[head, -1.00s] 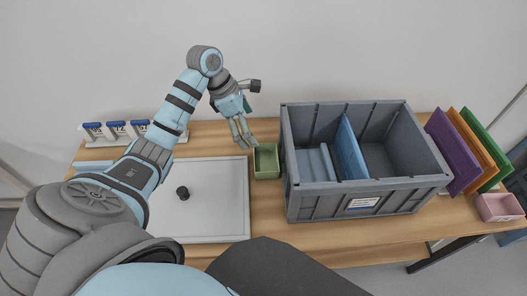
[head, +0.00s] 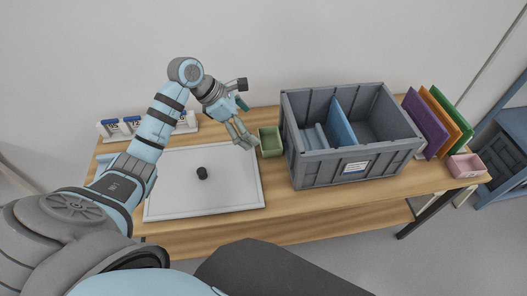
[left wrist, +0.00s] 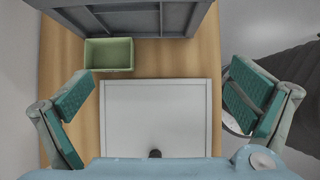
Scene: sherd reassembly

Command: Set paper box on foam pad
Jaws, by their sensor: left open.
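A small green open-topped box (head: 270,143) stands on the table between the white board and the grey crate. It also shows in the left wrist view (left wrist: 109,55), upper left, and looks empty. A flat white board (head: 165,205) with a raised rim lies left of it; it also shows in the left wrist view (left wrist: 140,115). I cannot tell for certain whether these are the paper box and the foam pad. My left gripper (head: 245,144) is open and empty, by the board's far right corner, just left of the green box. My right gripper is not in view.
A large grey crate (head: 312,170) with a blue divider stands right of the green box. Purple, orange and green panels (head: 427,122) and a pink box (head: 467,166) are further right. A white labelled rack (head: 112,138) stands behind.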

